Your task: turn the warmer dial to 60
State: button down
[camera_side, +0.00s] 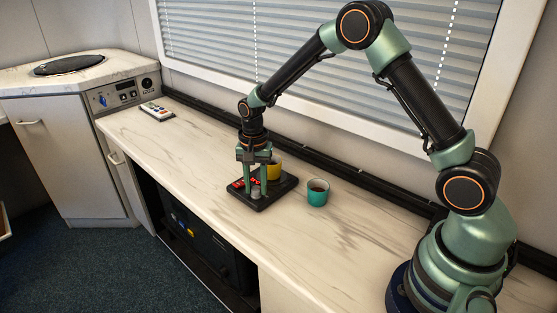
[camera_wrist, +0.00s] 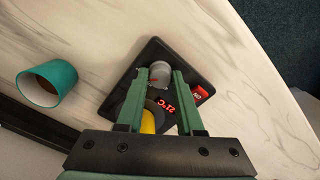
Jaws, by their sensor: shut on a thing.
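The warmer (camera_side: 285,186) is a flat black square plate on the counter. Its dial (camera_wrist: 160,70) is a small grey knob at one corner, between my fingertips. My gripper (camera_side: 256,188) points down over the warmer and is shut on the dial; it also shows in the wrist view (camera_wrist: 161,78). A red lit display (camera_wrist: 167,107) on the warmer seems to read 21°C. A red switch (camera_wrist: 201,94) sits beside it. A yellow mug (camera_side: 274,168) stands on the warmer, largely hidden behind my gripper. The dial's pointer and marks are too small to read.
A teal cup (camera_side: 317,193) with brown inside stands on the counter, close to the warmer; it also shows in the wrist view (camera_wrist: 46,83). The pale counter (camera_side: 190,150) between is clear.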

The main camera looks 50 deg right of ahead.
aim_at(256, 189)
dwell(0.3)
jog(key=c, duration=0.5)
grip_release()
jog(key=shift+c, duration=0.2)
jog(key=shift+r, duration=0.1)
notch_tip(256, 189, up, 12)
jog(key=s+r+n+t, duration=0.2)
jog(key=s+r+n, duration=0.2)
jog(key=s, duration=0.5)
jog(key=s+r+n+t, duration=0.3)
jog(key=s+r+n, duration=0.2)
jog(key=s+n, duration=0.2)
jog(key=shift+s+d+r+t, duration=0.15)
jog(key=shift+s+d+t, duration=0.2)
jog(key=shift+s, duration=0.7)
